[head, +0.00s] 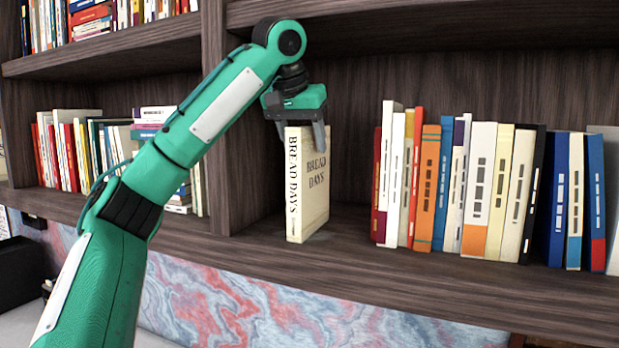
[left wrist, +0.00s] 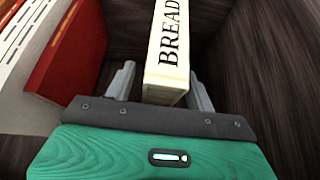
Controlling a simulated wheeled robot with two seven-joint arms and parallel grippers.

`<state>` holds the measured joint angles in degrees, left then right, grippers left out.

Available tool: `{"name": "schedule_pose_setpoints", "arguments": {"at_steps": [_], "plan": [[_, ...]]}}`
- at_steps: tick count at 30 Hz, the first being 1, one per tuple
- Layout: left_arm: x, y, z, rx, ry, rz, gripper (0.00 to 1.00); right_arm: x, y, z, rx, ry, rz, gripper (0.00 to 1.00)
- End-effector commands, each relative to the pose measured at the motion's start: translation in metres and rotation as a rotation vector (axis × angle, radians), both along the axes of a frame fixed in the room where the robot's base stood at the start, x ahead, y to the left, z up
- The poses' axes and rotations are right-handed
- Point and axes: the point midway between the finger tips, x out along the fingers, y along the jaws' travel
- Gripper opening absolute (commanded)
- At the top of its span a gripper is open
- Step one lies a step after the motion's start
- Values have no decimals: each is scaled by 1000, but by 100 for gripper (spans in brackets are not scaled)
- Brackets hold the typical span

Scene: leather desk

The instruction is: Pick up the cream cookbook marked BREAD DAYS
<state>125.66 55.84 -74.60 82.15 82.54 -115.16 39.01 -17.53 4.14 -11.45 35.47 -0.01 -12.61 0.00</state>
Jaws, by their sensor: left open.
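The cream cookbook (head: 306,190) marked BREAD DAYS stands upright on the dark wooden shelf in the head view, with its spine and front cover showing. My left gripper (head: 300,130) is over its top end, pointing down, with its fingers open on either side of the book. In the left wrist view the book (left wrist: 168,50) lies between the two open fingers of the left gripper (left wrist: 160,85), with gaps visible beside it. I cannot tell whether either finger touches the cover. My right gripper is not in view.
A row of several upright books (head: 480,190) stands to the right on the same shelf (head: 400,255), with a bare gap between. A vertical divider (head: 222,130) stands left of the cookbook. An upper shelf board (head: 400,12) runs above. More books (head: 65,150) fill the left compartment.

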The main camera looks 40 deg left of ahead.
Motion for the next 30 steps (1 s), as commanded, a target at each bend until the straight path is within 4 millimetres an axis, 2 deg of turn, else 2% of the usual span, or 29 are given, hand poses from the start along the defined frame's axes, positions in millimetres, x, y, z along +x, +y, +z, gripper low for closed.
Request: {"name": "schedule_pose_setpoints", "arguments": {"at_steps": [3,9,18,20,27,30], "plan": [[15,4,-1,-2,5,0,55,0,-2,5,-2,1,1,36],[18,5,-10,-1,3,0,55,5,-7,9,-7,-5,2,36],[18,6,-11,-2,1,0,55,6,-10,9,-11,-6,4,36],[18,6,-11,-2,1,0,47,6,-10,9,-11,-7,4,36],[18,6,-11,-1,1,0,0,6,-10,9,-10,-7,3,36],[18,6,-11,-1,1,0,0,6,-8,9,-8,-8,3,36]]}}
